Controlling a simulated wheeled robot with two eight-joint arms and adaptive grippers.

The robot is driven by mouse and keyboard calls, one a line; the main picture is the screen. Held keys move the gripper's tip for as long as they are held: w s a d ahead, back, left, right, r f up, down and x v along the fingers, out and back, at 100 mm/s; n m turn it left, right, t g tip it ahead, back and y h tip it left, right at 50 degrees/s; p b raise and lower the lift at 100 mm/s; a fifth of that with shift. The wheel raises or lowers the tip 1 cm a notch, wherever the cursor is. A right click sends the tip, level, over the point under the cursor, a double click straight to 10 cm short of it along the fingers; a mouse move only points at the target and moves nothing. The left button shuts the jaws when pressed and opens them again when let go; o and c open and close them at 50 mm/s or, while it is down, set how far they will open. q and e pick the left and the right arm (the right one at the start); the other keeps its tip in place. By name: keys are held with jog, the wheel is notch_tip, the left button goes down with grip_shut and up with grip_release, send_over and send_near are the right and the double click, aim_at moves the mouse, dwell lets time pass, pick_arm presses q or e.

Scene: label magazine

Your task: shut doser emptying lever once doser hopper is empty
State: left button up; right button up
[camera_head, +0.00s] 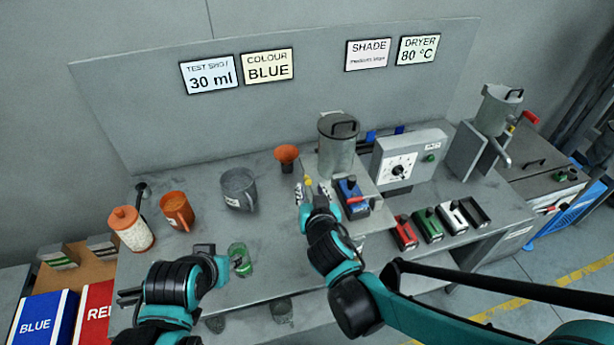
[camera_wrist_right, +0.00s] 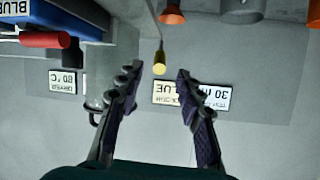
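The doser (camera_head: 340,148) is a grey cylindrical hopper with a black handle on top, on a bench stand. The inside of its hopper cannot be seen. A yellow-tipped lever (camera_head: 308,181) sticks out low at the doser's left; it also hangs in the right wrist view (camera_wrist_right: 159,62). My right gripper (camera_head: 310,196) is at the lever. In the right wrist view its two fingers (camera_wrist_right: 156,82) are spread, with the lever's tip between and beyond them; contact cannot be told. My left gripper (camera_head: 203,250) is low at the left, near a green-tinted glass (camera_head: 240,260); its fingers are unclear.
A blue cartridge (camera_head: 350,188) with a red handle (camera_head: 357,200) sits right of my right gripper. Several coloured cartridges (camera_head: 428,224) line the bench's right side. An orange funnel (camera_head: 287,155), grey jug (camera_head: 238,188) and orange mug (camera_head: 177,210) stand at left.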

aim_at(309, 185)
jog(key=shift+b+x, duration=0.4)
jog(key=shift+x, duration=0.45)
jog(key=b+x, duration=0.1)
jog(key=x, duration=0.3)
jog(key=shift+w+f, duration=0.1)
jog(key=shift+w+a+f, duration=0.1)
jog(key=shift+w, duration=0.45)
grip_shut()
